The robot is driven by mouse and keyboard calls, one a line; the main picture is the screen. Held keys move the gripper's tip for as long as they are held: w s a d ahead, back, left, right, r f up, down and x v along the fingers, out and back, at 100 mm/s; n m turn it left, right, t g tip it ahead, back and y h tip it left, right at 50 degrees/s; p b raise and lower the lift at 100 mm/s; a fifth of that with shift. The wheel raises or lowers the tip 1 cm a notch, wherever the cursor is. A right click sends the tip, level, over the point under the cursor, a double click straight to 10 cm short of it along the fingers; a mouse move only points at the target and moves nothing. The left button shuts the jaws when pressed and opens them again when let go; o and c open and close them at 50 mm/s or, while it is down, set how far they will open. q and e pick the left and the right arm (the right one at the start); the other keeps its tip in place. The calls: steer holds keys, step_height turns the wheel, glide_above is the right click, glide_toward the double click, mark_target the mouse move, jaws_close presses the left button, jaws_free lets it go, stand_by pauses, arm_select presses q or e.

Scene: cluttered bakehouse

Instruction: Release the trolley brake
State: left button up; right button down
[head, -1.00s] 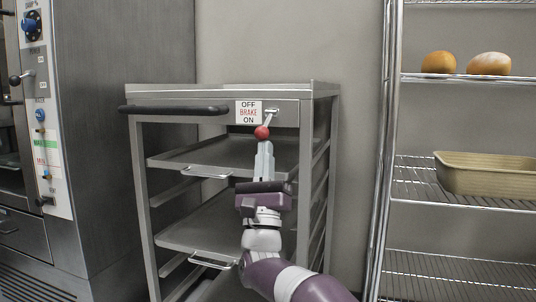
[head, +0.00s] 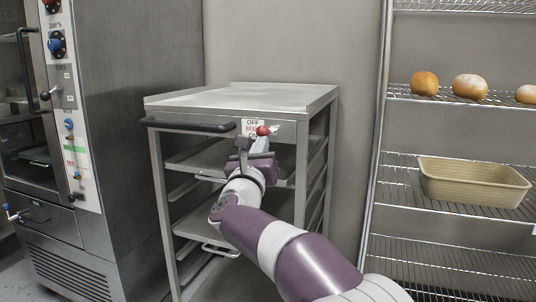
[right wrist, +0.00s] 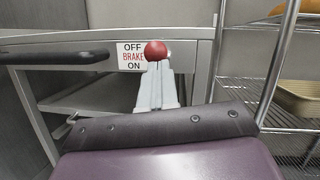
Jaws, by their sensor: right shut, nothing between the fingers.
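The steel trolley (head: 240,97) stands against the wall, with a black handle bar (head: 190,125) across its front. Beside the handle is the brake label (head: 250,123), with OFF at the top and ON at the bottom. The brake lever's red knob (head: 263,130) is at the label's right edge, about level with the word BRAKE. In the right wrist view the knob (right wrist: 156,50) is right at the fingertips. My right gripper (head: 262,142) is shut and empty, its tips just below or against the knob; contact is unclear. The lever's arm is mostly hidden. My left gripper is out of view.
An oven (head: 75,120) with knobs and switches stands left of the trolley. A wire rack (head: 440,152) on the right holds bread rolls (head: 470,87) and a loaf pan (head: 474,183). Trays with wire handles sit inside the trolley; its top is bare.

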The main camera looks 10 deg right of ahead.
mark_target(264, 129)
step_height(264, 129, up, 2)
steer(key=shift+r+g+y+p, duration=0.2)
steer(key=shift+g+y+p, duration=0.2)
steer(key=shift+g+p, duration=0.7)
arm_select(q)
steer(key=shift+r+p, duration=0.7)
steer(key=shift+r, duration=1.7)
arm_select(e)
steer(key=shift+w+d+r, duration=0.1)
steer(key=shift+r, duration=0.2)
